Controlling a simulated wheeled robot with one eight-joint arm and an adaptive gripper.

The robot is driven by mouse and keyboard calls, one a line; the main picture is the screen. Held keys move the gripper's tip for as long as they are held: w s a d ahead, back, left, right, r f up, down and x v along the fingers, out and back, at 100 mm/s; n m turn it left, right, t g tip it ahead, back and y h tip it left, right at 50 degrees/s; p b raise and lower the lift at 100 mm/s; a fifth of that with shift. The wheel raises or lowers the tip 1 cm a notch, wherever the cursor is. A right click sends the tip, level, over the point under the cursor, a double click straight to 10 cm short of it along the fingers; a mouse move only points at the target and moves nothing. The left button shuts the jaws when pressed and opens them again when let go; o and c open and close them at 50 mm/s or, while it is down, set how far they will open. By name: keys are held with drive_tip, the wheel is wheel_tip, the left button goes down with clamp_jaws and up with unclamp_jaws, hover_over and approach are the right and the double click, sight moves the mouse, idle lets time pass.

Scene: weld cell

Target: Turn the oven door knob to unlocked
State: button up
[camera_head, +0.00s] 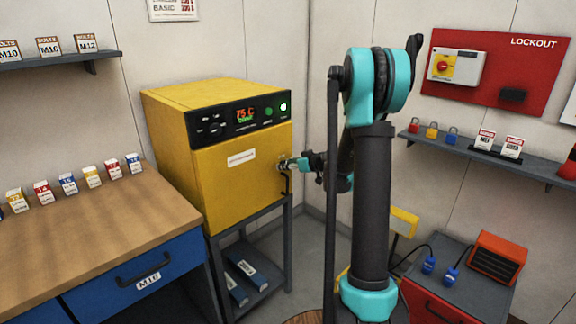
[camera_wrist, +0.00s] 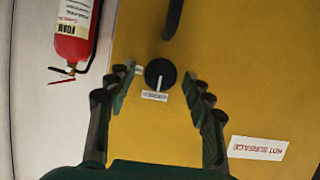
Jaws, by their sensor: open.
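The yellow oven (camera_head: 240,185) stands on a grey stand, its door facing my arm. In the wrist view the door knob (camera_wrist: 153,68) is a round black disc with a pale pointer line running toward a small white label (camera_wrist: 154,97). A second small label (camera_wrist: 139,70) is beside it, partly hidden by a finger. The label text is too small to read. My gripper (camera_wrist: 157,77) is open, with one finger on each side of the knob; I cannot tell whether they touch it. In the head view my gripper (camera_head: 290,164) is at the door's right edge and hides the knob.
A dark door handle (camera_wrist: 173,18) is close to the knob. A white hot-surface label (camera_wrist: 258,148) is on the door. A red extinguisher (camera_wrist: 75,35) shows beside the oven. A wooden-topped bench (camera_head: 90,215) stands left; a grey-topped red cabinet (camera_head: 470,295) stands right.

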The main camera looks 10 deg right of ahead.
drive_tip(key=shift+c, duration=0.5)
drive_tip(key=c, duration=1)
drive_tip(key=shift+c, duration=0.2)
drive_tip(key=m, duration=0.1)
drive_tip(key=m+g+y, duration=0.1)
drive_tip(key=shift+w+d+m+y, duration=0.1)
drive_tip(key=shift+d+m+y, duration=0.1)
drive_tip(key=shift+m+y, duration=0.1)
drive_tip(key=m+y, duration=0.2)
drive_tip(key=m, duration=0.1)
drive_tip(key=m+y, duration=0.1)
drive_tip(key=m, duration=0.3)
drive_tip(key=f+m+y, duration=0.1)
drive_tip(key=m+y, duration=0.1)
drive_tip(key=m, duration=0.1)
drive_tip(key=shift+w+d+m+y, duration=0.15)
drive_tip(key=shift+d+m+y, duration=0.15)
drive_tip(key=shift+m, duration=0.1)
